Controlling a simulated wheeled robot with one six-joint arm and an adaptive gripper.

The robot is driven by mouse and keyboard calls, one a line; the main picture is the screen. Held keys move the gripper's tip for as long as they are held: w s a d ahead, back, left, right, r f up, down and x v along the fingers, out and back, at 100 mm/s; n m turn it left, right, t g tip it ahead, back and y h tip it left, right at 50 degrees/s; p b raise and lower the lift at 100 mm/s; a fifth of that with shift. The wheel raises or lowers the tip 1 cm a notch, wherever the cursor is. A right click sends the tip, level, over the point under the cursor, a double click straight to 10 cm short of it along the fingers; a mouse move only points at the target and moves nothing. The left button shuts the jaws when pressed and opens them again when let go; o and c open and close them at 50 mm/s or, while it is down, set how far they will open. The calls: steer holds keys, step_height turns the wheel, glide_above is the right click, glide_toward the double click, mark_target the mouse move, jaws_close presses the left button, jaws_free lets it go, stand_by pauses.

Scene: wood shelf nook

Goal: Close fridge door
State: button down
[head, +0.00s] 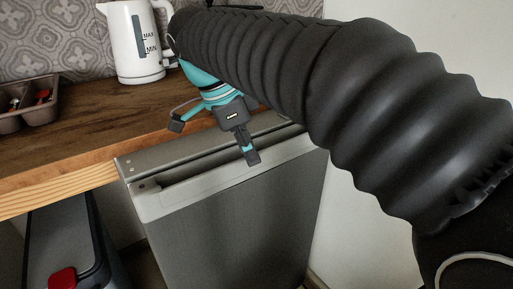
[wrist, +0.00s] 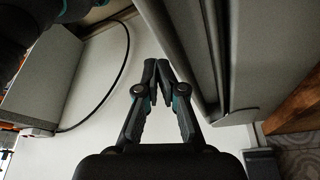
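The grey fridge door (head: 235,215) stands upright under the wooden counter, its flat front facing me. A dark slot runs along its top edge, between the light door rim and the strip behind it. I cannot tell whether the door is fully shut. My gripper (head: 250,155) hangs down over the top of the door, near its right half. In the wrist view, my gripper (wrist: 156,65) has its two fingertips together with nothing visible between them. The grey door edge (wrist: 180,50) shows close to the right of the fingers there. Contact between them is unclear.
The wooden counter (head: 70,145) holds a white kettle (head: 135,40) and a brown cutlery tray (head: 42,115). A dark bin (head: 65,235) with a red part stands left of the fridge. A pale wall (head: 365,230) is to the right.

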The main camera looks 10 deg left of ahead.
steer(key=shift+w+a+r, duration=0.1)
steer(key=shift+w+a, duration=0.1)
steer(key=shift+a, duration=0.25)
steer(key=shift+d, duration=0.1)
steer(key=s+d+b, duration=0.1)
steer(key=s+d, duration=0.2)
step_height(320, 180, up, 9)
steer(key=w+a+p, duration=0.1)
steer(key=w+a, duration=0.1)
steer(key=s+d+f+n+t+y, duration=0.1)
steer(key=d+f+n, duration=0.25)
steer(key=d, duration=0.45)
steer(key=s+d+f+n+y, duration=0.1)
steer(key=d+f+n+y, duration=0.2)
steer(key=d, duration=0.4)
steer(key=s+d+f+n+t, duration=0.1)
steer(key=s+d+f+n, duration=0.2)
steer(key=s+d+f, duration=0.2)
steer(key=s+d+f+n+t, duration=0.2)
steer(key=s+d+f+n, duration=0.2)
steer(key=f, duration=0.7)
steer(key=shift+s+d+f, duration=0.25)
steer(key=shift+s+d, duration=0.1)
steer(key=shift+d, duration=0.1)
